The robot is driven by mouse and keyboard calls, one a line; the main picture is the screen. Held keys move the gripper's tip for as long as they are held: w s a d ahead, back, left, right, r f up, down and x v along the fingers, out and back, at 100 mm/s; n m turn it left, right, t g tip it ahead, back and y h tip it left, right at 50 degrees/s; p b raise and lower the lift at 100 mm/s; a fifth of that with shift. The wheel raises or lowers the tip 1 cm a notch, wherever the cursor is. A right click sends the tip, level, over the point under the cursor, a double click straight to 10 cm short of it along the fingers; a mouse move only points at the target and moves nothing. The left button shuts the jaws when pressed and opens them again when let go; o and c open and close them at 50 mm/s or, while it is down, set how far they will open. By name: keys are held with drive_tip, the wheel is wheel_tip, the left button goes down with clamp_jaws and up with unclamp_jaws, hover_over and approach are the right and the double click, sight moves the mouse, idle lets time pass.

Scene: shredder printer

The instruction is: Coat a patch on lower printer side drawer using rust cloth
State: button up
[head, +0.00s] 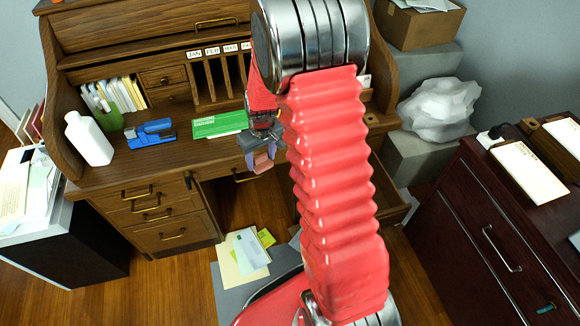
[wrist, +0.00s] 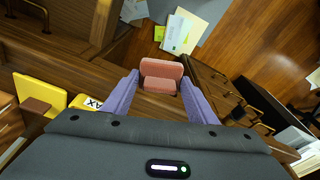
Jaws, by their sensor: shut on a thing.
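My gripper (head: 262,158) is shut on a folded salmon-rust cloth (head: 264,164), held in front of the roll-top desk's front edge. In the wrist view the cloth (wrist: 161,75) sits between the two purple fingers. The desk's left pedestal has several brown drawers with brass handles; its lower drawer (head: 174,237) is shut and apart from the cloth, which is up and to the right of it. These drawers (wrist: 238,98) also show right of the fingers in the wrist view. I cannot tell for sure which machine is the printer.
A black-and-white machine (head: 75,245) with papers stands left of the desk. A white bottle (head: 88,139), blue stapler (head: 150,133) and green box (head: 219,124) stand on the desktop. A dark red cabinet (head: 480,235) stands right.

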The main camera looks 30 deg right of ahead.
drive_tip(key=w+a+r, duration=0.2)
drive_tip(key=a+r, duration=0.9)
drive_tip(key=shift+w+a+r, duration=0.25)
drive_tip(key=shift+w+a, duration=0.1)
drive_tip(key=shift+w, duration=0.05)
